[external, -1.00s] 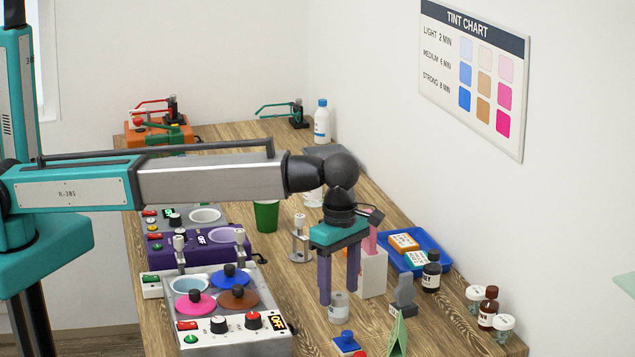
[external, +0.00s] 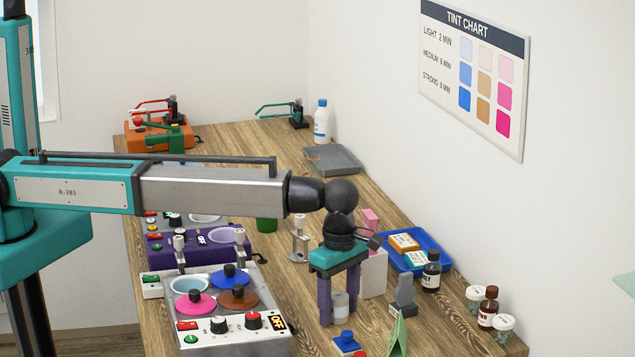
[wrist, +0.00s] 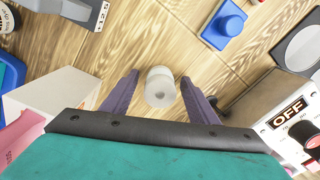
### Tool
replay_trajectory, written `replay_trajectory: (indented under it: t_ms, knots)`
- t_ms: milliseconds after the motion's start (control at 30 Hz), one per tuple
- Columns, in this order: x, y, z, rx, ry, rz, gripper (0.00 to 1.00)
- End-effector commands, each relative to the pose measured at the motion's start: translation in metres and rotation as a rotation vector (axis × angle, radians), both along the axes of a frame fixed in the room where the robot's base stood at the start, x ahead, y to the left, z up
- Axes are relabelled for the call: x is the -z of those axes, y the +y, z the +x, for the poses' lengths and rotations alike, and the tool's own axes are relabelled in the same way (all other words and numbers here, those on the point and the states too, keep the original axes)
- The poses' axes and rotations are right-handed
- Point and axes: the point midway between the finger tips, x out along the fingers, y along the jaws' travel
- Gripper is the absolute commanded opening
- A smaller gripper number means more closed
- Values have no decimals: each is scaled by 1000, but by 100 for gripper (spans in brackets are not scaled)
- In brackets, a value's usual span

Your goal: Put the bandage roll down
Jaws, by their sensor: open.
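The bandage roll (external: 340,306) is a small white cylinder standing upright on the wooden table. My gripper (external: 339,318) is open, with one purple finger on each side of the roll. In the wrist view, gaps show between the roll and both fingers of my gripper (wrist: 159,92), so it is not gripped. The fingertips are low, near the table top.
A white box with a pink item (external: 373,272) stands just behind the gripper. A grey stand (external: 404,294), a green folded card (external: 397,338) and a blue-knobbed block (external: 346,342) are close by. The control unit with colored lids (external: 232,335) is to the left.

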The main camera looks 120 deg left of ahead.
Motion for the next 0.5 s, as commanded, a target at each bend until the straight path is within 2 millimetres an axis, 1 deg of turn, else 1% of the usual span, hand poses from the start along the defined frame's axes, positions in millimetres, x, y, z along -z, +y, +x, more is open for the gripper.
replay_trajectory:
  t_ms: [500]
  knots:
    - [0, 0, 0, 0, 0, 0, 54]
